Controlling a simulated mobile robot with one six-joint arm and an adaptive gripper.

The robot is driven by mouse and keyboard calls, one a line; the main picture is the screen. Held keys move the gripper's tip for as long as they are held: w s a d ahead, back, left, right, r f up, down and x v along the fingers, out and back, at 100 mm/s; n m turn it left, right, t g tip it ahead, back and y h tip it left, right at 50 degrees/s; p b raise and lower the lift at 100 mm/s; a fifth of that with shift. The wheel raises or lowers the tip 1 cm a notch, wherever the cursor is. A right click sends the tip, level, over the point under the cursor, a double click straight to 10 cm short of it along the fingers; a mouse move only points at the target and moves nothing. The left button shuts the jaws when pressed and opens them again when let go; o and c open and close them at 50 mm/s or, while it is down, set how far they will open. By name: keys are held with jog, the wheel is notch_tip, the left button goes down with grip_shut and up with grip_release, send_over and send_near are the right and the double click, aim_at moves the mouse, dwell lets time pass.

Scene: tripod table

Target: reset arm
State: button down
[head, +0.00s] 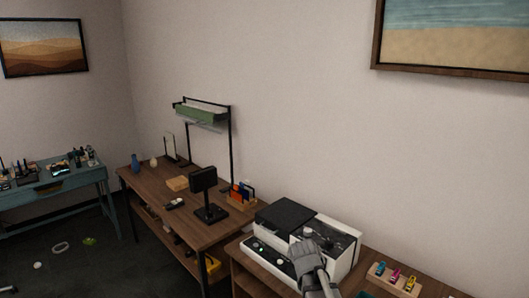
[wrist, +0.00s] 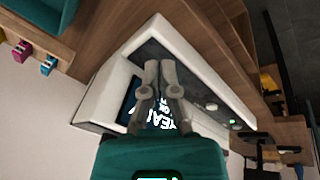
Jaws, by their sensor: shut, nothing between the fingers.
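My gripper (head: 306,246) is over a white and black machine (head: 284,215) at the lower middle right of the head view. In the wrist view my gripper (wrist: 160,64) has its two grey fingers together, with nothing between them. The same machine (wrist: 98,82) lies beyond the fingers there, with a dark screen of white lettering partly hidden by them. I cannot tell whether the fingertips touch the machine.
A holder with coloured items (head: 393,278) is right of the machine. A teal table (head: 50,190) stands far left. Small objects lie on the dark floor.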

jog(key=s+d+r+g+y+p, duration=0.1)
jog(key=s+g+y, duration=0.1)
jog(key=s, duration=1)
jog(key=shift+s+d+g+y, duration=0.15)
jog(key=shift+d+g+y, duration=0.15)
jog(key=shift+y, duration=0.1)
dwell(1.2)
